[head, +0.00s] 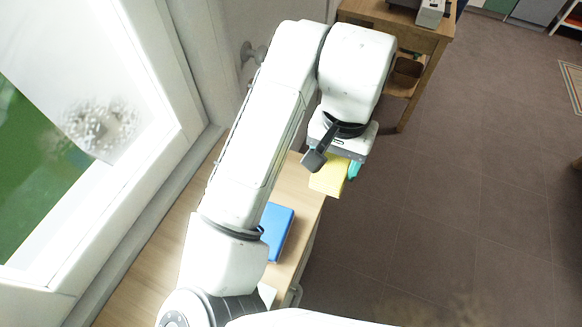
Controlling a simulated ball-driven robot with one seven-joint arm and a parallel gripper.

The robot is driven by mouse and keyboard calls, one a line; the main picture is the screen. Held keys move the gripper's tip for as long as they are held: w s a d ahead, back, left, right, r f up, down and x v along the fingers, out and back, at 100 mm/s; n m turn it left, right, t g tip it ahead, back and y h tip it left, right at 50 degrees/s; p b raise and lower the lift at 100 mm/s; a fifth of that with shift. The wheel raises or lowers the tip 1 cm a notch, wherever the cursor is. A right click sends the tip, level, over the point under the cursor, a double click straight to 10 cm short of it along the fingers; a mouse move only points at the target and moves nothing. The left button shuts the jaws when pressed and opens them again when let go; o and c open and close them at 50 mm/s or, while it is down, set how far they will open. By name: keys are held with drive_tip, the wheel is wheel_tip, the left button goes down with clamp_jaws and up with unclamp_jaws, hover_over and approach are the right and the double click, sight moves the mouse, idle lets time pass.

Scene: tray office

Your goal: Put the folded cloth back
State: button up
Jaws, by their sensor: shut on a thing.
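My gripper (343,170) is at the end of my arm, over the right edge of the wooden desk by the window. It is shut on the yellow folded cloth (328,178), which hangs just below the gripper body. A small teal piece (354,170) shows beside the cloth on its right; I cannot tell whether it is part of the gripper. The gripper body hides the fingers and the top of the cloth.
A blue folder or book (277,232) lies on the wooden desk (296,190), partly behind my arm. A wooden side table (420,42) with a grey device (431,12) stands at the back. A window (90,120) is on the left. The brown floor at right is clear.

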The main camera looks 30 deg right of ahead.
drive_tip(key=w+a+f, duration=0.2)
drive_tip(key=w, duration=0.2)
drive_tip(key=p, duration=0.1)
hover_over(294, 179)
wheel_tip(294, 179, down, 5)
drive_tip(key=shift+f, duration=1.85)
drive_tip(key=shift+f, duration=0.2)
drive_tip(key=o, duration=1)
drive_tip(key=shift+r, duration=0.1)
wheel_tip(294, 179, up, 12)
drive_tip(key=shift+r+b, duration=0.15)
drive_tip(key=shift+b, duration=0.2)
